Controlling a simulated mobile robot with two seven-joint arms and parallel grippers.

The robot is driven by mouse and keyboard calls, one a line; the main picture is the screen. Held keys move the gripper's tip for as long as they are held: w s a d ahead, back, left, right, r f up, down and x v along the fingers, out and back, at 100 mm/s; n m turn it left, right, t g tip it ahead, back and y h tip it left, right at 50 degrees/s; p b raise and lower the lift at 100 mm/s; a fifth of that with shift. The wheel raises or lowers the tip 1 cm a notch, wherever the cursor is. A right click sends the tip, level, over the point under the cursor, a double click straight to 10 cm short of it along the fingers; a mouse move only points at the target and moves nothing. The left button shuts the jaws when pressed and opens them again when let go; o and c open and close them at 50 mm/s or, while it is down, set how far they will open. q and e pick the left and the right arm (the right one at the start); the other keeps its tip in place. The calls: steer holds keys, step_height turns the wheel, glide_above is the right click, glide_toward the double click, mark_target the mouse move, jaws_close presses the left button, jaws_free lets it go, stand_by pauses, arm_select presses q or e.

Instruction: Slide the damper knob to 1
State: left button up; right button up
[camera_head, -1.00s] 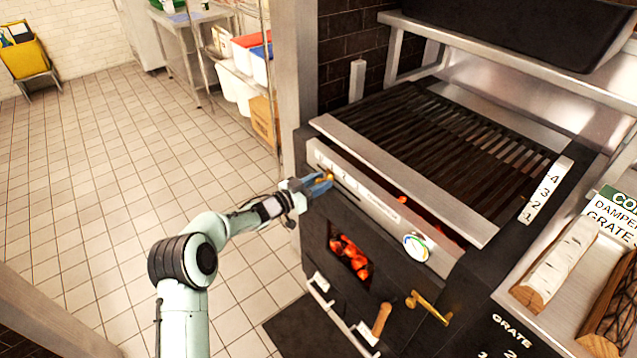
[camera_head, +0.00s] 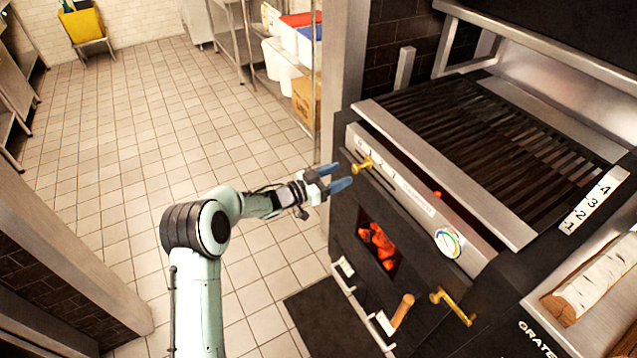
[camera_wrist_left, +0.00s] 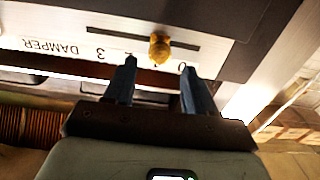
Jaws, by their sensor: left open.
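The brass damper knob (camera_head: 363,165) sticks out of a slot in the grill's steel front panel, near its left end. In the left wrist view the knob (camera_wrist_left: 160,47) sits between the upside-down 0 and 2 marks, about level with the 1, which it seems to cover. The damper scale (camera_head: 383,168) runs along the slot. My left gripper (camera_head: 346,178) is open and empty, in front of the panel. In the wrist view its blue fingertips (camera_wrist_left: 157,68) straddle the knob's line but stop short of it, with a gap. My right gripper is not in view.
Below the panel are the glowing firebox window (camera_head: 379,246), a wooden handle (camera_head: 402,309) and a brass latch (camera_head: 452,305). A round gauge (camera_head: 448,242) is on the panel's right. A birch log (camera_head: 595,285) lies at right. Tiled floor (camera_head: 150,150) on the left is clear.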

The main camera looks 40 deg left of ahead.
arm_select(q)
steer(key=v, duration=0.7)
stand_by(0.3)
